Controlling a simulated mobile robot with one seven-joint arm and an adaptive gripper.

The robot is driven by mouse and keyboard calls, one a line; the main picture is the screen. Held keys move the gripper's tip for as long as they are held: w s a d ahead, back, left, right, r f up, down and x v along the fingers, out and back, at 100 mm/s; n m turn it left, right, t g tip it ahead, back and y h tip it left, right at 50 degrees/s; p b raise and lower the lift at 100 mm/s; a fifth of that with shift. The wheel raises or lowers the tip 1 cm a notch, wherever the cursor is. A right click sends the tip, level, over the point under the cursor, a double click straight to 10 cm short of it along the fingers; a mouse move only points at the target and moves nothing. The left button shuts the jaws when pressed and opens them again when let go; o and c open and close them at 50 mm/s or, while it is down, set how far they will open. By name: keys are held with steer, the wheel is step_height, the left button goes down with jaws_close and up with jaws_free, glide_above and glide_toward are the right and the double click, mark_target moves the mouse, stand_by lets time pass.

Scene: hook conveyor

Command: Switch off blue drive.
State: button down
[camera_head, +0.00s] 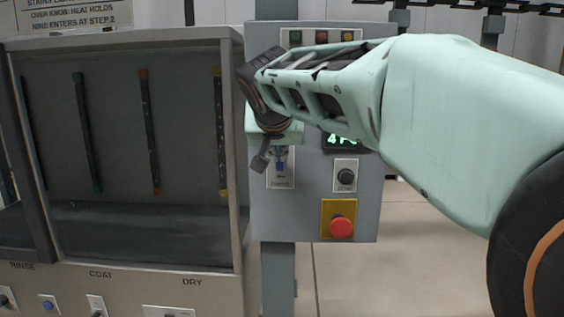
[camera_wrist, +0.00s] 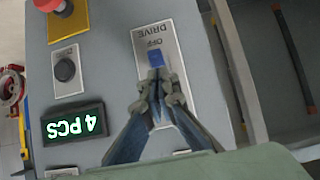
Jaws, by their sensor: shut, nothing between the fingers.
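The drive switch has a blue lever (camera_wrist: 155,59) on a pale plate (camera_wrist: 185,62) marked DRIVE and OFF, upside down in the wrist view. In the head view the plate (camera_head: 281,182) is low on the grey control panel, with the blue lever (camera_head: 280,166) just above its lettering. My gripper (camera_wrist: 156,76) is shut and empty. Its fingertips are right at the blue lever, on the side away from the OFF lettering; I cannot tell whether they touch. My gripper covers the upper part of the plate, and the lever's exact tilt is unclear.
The panel also carries a black knob (camera_head: 346,176), a red stop button (camera_head: 341,227) on yellow, a green "4 PCS" display (camera_wrist: 74,124) and several small lamps on top. An open cabinet (camera_head: 120,235) with hanging strips stands close on the left. Floor is clear at lower right.

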steer(key=shift+w+r+p, duration=0.45)
steer(key=shift+w+p, duration=0.1)
steer(key=shift+w, duration=0.15)
steer(key=shift+s, duration=0.1)
